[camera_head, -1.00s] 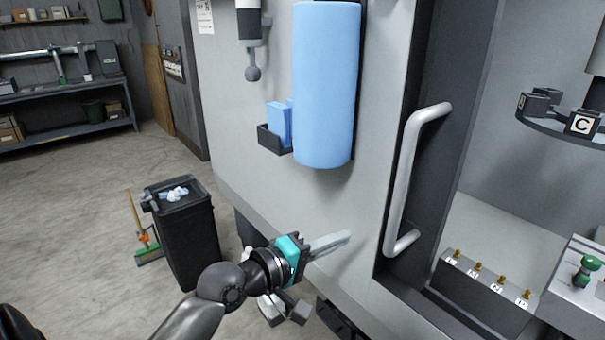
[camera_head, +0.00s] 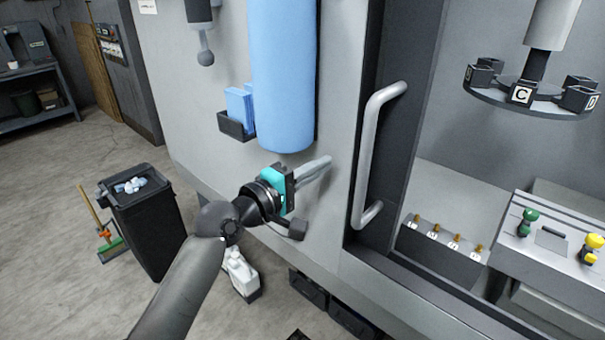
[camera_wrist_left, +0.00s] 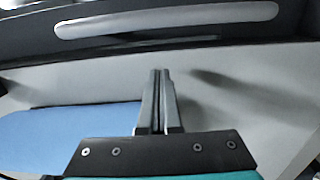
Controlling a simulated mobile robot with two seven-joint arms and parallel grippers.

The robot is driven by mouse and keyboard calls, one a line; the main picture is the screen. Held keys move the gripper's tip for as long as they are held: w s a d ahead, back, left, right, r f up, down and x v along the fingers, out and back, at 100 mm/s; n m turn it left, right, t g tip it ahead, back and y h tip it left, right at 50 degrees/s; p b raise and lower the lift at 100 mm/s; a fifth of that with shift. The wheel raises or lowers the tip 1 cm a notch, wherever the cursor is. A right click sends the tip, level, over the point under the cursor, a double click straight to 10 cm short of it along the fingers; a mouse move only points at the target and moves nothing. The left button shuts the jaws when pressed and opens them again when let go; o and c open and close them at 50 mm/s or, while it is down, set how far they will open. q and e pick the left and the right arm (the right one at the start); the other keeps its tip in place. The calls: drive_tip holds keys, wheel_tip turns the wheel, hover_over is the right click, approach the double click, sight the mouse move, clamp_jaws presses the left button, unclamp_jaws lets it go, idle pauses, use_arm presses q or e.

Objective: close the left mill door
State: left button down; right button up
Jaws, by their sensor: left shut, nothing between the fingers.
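The left mill door shows in the head view as a dark upright panel (camera_head: 400,110) with a pale bar handle (camera_head: 366,155). The machine interior is open to view on its right. My left gripper (camera_head: 325,166) is shut and empty, to the left of the handle and apart from it, in front of the grey machine front. In the left wrist view the closed fingers (camera_wrist_left: 160,80) point toward the handle (camera_wrist_left: 165,20), which lies across the top of the picture beyond the fingertips. My right gripper is in neither view.
A black bin (camera_head: 150,225) and a white jug (camera_head: 241,275) stand on the floor. Inside are a tool carousel (camera_head: 525,98) and a knob panel (camera_head: 550,245).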

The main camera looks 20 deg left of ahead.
use_arm(q)
drive_tip(key=shift+w+d+p, duration=0.15)
drive_tip(key=shift+d+p, duration=0.4)
drive_tip(key=shift+d, duration=1.65)
